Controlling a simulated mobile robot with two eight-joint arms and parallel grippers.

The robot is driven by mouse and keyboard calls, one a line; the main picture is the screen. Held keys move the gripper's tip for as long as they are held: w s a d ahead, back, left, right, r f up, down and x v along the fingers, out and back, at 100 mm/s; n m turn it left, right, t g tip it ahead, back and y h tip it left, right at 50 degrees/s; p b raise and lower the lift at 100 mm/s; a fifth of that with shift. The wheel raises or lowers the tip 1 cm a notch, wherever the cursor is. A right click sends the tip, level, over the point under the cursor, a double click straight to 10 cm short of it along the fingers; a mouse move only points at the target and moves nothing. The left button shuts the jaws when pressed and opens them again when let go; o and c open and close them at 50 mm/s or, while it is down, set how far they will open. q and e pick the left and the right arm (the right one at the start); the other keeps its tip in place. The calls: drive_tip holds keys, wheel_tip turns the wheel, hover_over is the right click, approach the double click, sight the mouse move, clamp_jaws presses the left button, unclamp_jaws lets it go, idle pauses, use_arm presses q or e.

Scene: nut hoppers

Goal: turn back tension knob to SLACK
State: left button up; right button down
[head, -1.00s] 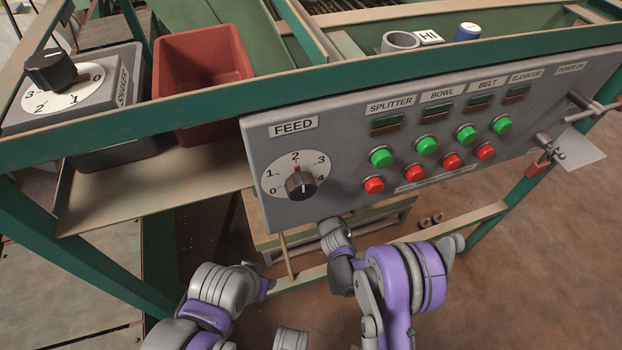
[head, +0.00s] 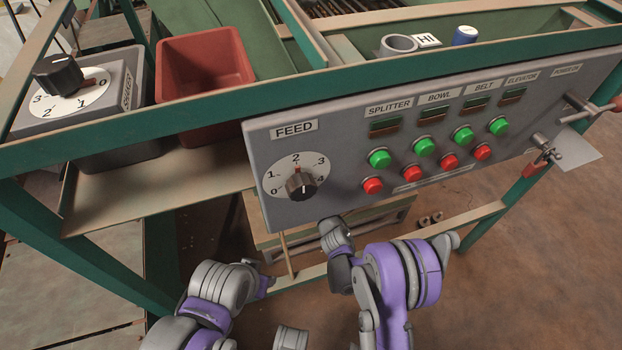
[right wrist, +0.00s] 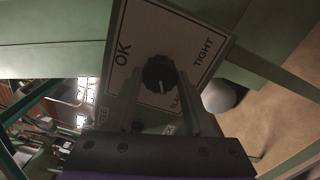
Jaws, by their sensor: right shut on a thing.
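The tension knob (right wrist: 159,72) is dark and ridged, with a pale mark low on its face. It sits on a white plate (right wrist: 200,33) marked OK at the left and TIGHT at the right. A third label below the knob is partly hidden by a finger; only its first letters show. The mark points down in the picture, near that label. My right gripper (right wrist: 161,76) is shut on the knob, one finger on each side. In the head view the tension knob does not show, and my left gripper cannot be made out.
The grey control panel (head: 345,160) carries a FEED dial (head: 301,186) and several green and red buttons. A SHAKER dial (head: 58,74) and a red bin (head: 203,75) stand at the left. A green frame bar (head: 280,104) runs above the panel.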

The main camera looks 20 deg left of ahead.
drive_tip(key=shift+c, duration=1.4)
unclamp_jaws()
drive_tip(key=v, duration=1)
drive_tip(key=shift+s+d, duration=0.25)
drive_tip(key=shift+s, duration=0.1)
